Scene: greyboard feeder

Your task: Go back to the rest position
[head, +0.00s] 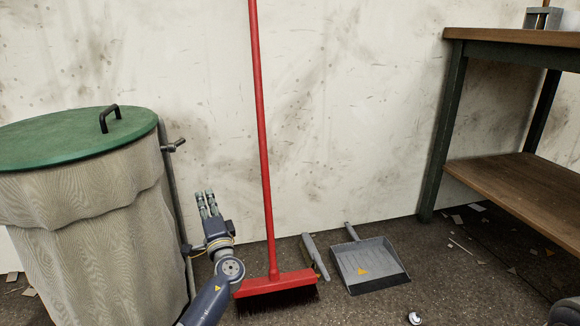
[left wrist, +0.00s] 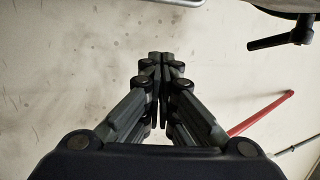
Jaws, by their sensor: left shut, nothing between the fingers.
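My left gripper (head: 207,205) is raised in the head view, between the lidded bin and the red broom, with its fingers pointing up. It is shut and empty. In the left wrist view its fingers (left wrist: 161,92) meet in front of the pale wall. My right gripper is not in view; a dark rounded shape shows at the bottom right corner of the head view.
A bin (head: 95,240) with a green lid (head: 75,138) stands left. A red broom (head: 262,140) leans on the wall (head: 350,100). A hand brush (head: 314,256) and grey dustpan (head: 366,262) lie right of it. A workbench (head: 510,38) stands right. Scraps litter the floor.

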